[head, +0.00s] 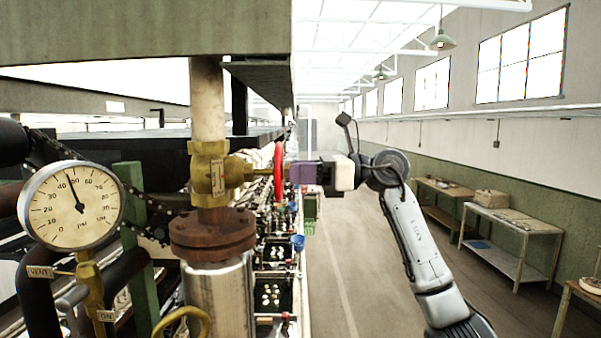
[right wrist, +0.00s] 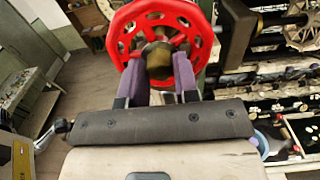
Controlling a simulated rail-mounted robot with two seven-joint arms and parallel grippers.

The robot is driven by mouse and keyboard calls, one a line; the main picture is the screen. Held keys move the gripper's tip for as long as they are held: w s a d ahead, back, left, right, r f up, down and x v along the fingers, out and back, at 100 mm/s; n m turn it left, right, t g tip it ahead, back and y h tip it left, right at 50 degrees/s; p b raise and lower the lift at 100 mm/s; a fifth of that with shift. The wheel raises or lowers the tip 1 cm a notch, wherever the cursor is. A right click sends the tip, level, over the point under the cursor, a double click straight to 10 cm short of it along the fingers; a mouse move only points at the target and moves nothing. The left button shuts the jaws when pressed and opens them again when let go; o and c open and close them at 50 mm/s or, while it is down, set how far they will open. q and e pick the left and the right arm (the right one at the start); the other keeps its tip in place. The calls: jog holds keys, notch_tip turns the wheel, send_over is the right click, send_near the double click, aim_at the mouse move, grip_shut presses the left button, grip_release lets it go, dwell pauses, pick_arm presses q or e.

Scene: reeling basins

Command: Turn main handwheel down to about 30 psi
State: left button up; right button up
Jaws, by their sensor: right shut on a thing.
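The red main handwheel (head: 278,172) is seen edge-on in the head view, on the brass valve (head: 208,172) of the vertical pipe. In the right wrist view the handwheel (right wrist: 196,50) faces me, with its brass hub in the middle. My right gripper (head: 290,173) reaches it from the right. Its purple fingers, also in the right wrist view (right wrist: 160,75), are shut on the handwheel at its lower part, either side of the hub. The pressure gauge (head: 72,205) at left has its needle between the 40 and 50 marks. My left gripper is not in view.
A rusty flange (head: 212,233) sits below the valve. Brass fittings with VENT and ON tags (head: 40,272) hang under the gauge. The row of reeling basins (head: 275,297) runs back behind the pipe. The aisle (head: 345,260) is open, with work tables (head: 515,227) along the right wall.

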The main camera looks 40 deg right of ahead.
jog(key=m+p, duration=0.5)
jog(key=m, duration=2.2)
